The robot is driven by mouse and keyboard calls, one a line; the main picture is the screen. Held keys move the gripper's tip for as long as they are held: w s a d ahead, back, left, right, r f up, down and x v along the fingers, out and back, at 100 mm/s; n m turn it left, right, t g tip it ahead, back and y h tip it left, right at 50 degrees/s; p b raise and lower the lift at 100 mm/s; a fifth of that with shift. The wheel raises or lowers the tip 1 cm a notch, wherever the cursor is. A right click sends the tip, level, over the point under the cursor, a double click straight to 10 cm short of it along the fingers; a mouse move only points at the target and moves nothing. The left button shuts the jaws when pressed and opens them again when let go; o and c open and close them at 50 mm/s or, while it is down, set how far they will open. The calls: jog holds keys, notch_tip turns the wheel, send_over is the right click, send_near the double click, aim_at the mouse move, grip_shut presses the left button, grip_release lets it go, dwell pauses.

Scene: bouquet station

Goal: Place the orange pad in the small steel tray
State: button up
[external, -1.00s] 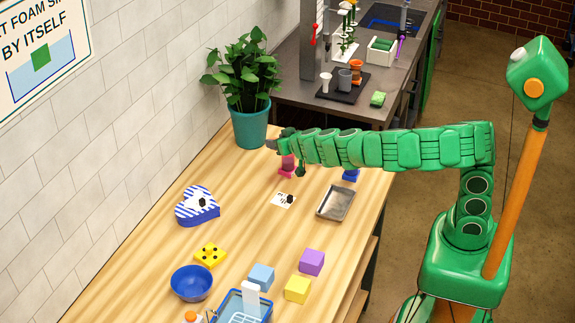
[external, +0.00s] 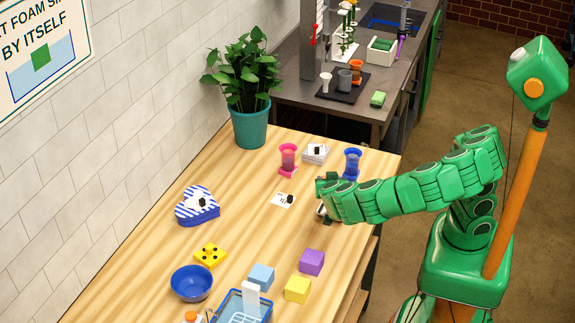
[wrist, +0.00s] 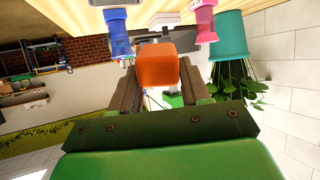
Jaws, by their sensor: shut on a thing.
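The orange pad (wrist: 157,66) is between the two fingers of my gripper (wrist: 160,85) in the wrist view, and the gripper is shut on it. In the external view my gripper (external: 323,200) is low over the right side of the wooden table, and my arm hides the pad there. The small steel tray is mostly hidden behind my gripper and arm in the external view. A grey edge at the top of the wrist view may be part of it. I cannot tell whether the pad touches the tray.
Purple (external: 312,261), yellow (external: 298,289) and blue (external: 262,276) blocks are in front.

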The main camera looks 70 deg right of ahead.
jog(key=shift+s+a+m+g, duration=0.2)
jog(key=shift+s+m+g, duration=0.1)
jog(key=shift+s, duration=0.6)
jog(key=shift+f, duration=4.85)
jog(key=shift+f, duration=0.1)
jog(key=o, duration=1.1)
jog(key=shift+o, duration=0.2)
jog(key=shift+f, duration=0.1)
jog(key=v, duration=0.3)
jog(key=shift+a, duration=0.15)
notch_tip(320, 180, up, 5)
jog(key=shift+f, duration=0.1)
jog(key=shift+o, duration=0.4)
jog(key=shift+r, duration=1.05)
